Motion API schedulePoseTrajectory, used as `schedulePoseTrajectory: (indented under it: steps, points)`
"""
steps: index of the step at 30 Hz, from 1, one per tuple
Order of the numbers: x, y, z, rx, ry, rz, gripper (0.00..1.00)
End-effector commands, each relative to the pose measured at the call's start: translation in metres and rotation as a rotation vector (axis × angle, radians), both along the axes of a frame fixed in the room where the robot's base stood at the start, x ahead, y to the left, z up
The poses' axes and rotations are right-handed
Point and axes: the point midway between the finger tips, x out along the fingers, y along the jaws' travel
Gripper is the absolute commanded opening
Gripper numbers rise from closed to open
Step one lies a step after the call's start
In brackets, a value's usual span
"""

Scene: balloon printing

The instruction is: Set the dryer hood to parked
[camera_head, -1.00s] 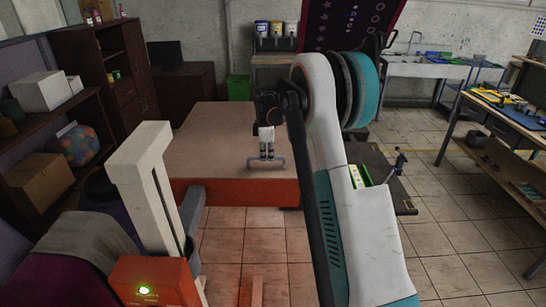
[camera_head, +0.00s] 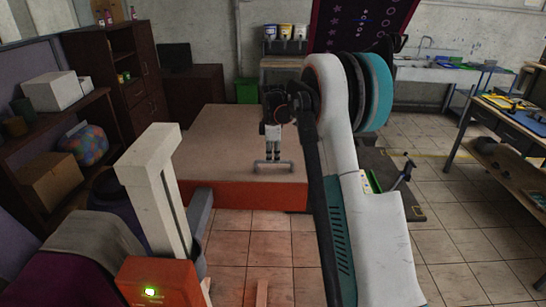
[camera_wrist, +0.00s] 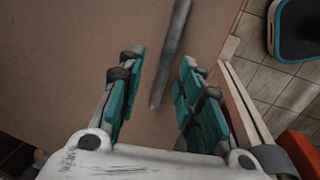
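The dryer hood (camera_head: 215,150) looks like the wide flat panel with a tan top and orange front edge in the middle of the head view. Its tan top also fills much of the wrist view (camera_wrist: 60,60). A grey handle bar (camera_head: 285,164) shows near its front edge. My gripper (camera_head: 272,154) points down over that edge at the bar. In the wrist view my gripper (camera_wrist: 158,65) is open. The grey bar (camera_wrist: 170,60) shows between its fingers, closer to the right finger; I cannot tell if they touch.
A white post (camera_head: 160,190) and an orange box (camera_head: 155,285) with a lit green lamp stand at left front. Shelves with cartons (camera_head: 50,182) line the left. A workbench (camera_head: 515,115) stands at right.

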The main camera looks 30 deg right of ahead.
Motion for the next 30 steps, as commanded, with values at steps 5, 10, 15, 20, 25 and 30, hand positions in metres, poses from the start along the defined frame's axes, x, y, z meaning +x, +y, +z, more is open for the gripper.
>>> schedulePoseTrajectory:
  steps: [5,10,15,20,25,30]
  points:
    - [-0.007,0.004,0.036,0.000,0.000,0.001,0.33]
    - [-0.011,0.008,0.069,0.000,-0.001,0.001,0.33]
    - [-0.015,0.010,0.091,0.000,-0.001,0.002,0.33]
    - [-0.016,0.011,0.100,0.000,-0.001,0.002,0.33]
    - [-0.017,0.011,0.101,0.000,-0.001,0.002,0.33]
    - [-0.016,0.011,0.100,0.000,-0.001,0.002,0.33]
